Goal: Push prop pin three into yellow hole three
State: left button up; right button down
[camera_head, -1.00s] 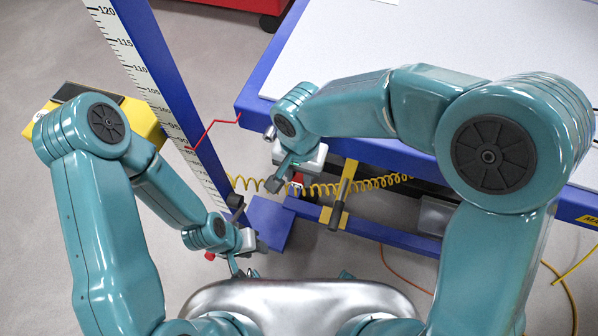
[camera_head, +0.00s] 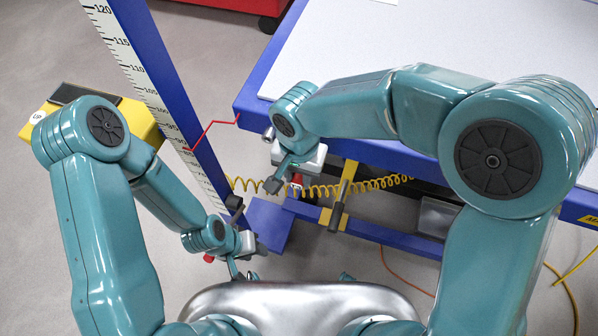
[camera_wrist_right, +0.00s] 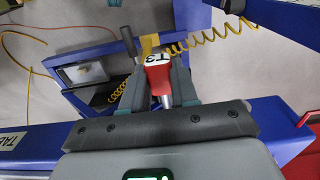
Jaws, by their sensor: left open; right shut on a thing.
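Prop pin three (camera_wrist_right: 158,78) is red, with a white T3 label and a metal shank, held between my right gripper's fingers (camera_wrist_right: 160,88) in the right wrist view. I cannot make out yellow hole three. My left gripper (camera_head: 243,235) is open, low, left of the right gripper.
The table (camera_head: 245,105) with a blue edge is at the upper right. A blue post with a height scale (camera_head: 165,100) and red pointer (camera_head: 208,133) stands at left. A coiled yellow hose (camera_head: 375,184) runs beneath the table. A yellow box (camera_head: 45,121) lies at far left.

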jog(key=shift+w, duration=0.1)
jog(key=shift+w+d+p, duration=0.2)
jog(key=shift+w+d, duration=0.1)
jog(key=shift+w, duration=0.6)
jog(key=shift+w+d+p, duration=0.15)
jog(key=shift+w+d, duration=0.15)
jog(key=shift+w, duration=0.55)
jog(key=shift+w, duration=0.25)
dwell(0.7)
